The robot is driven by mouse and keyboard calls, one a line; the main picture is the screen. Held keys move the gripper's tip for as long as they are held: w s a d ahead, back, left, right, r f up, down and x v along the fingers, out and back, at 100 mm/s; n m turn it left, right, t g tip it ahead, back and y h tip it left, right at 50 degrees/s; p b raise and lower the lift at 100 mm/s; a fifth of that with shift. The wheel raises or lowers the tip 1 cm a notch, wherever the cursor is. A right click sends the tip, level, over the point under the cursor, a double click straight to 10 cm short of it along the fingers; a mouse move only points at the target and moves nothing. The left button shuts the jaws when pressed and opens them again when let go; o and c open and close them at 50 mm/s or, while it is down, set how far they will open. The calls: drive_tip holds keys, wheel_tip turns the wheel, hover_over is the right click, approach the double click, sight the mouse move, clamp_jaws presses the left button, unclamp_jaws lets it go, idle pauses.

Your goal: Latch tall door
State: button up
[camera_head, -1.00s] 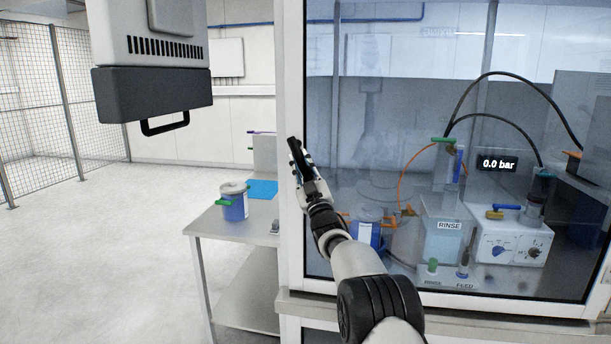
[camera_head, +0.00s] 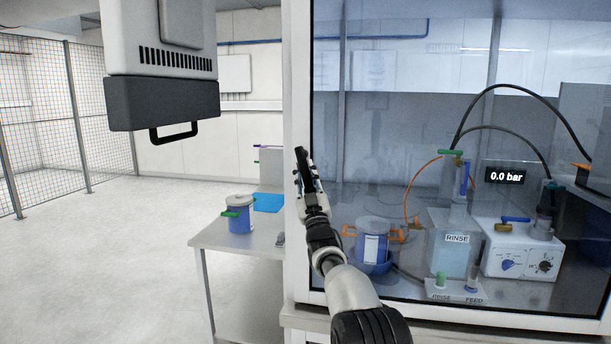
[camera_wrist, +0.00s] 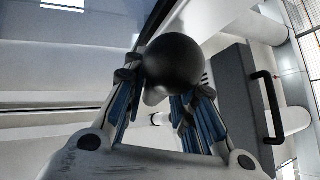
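The tall door is a large glass panel (camera_head: 400,120) in a white frame (camera_head: 298,80) on the front of the enclosure. It looks close to its frame, but I cannot tell whether it is latched. My gripper (camera_head: 304,172) is upright in front of the frame's left post, at about mid-height of the glass. In the wrist view a black ball-shaped knob (camera_wrist: 174,62) lies between the blue-padded fingertips of my gripper (camera_wrist: 166,88). The fingers stand apart on either side of it. Whether they press on it is not clear.
A steel side table (camera_head: 240,242) left of the enclosure holds a lidded blue-and-white pot (camera_head: 241,220) and a blue sheet (camera_head: 267,202). A grey unit with a black handle (camera_head: 174,132) overhangs at upper left. Behind the glass stand a rinse bottle (camera_head: 450,255) and a white device (camera_head: 522,258). The left floor is clear.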

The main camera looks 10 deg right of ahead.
drive_tip(key=o, duration=0.3)
drive_tip(key=shift+s+f, duration=0.1)
drive_tip(key=v, duration=1.2)
drive_tip(key=shift+c, duration=0.2)
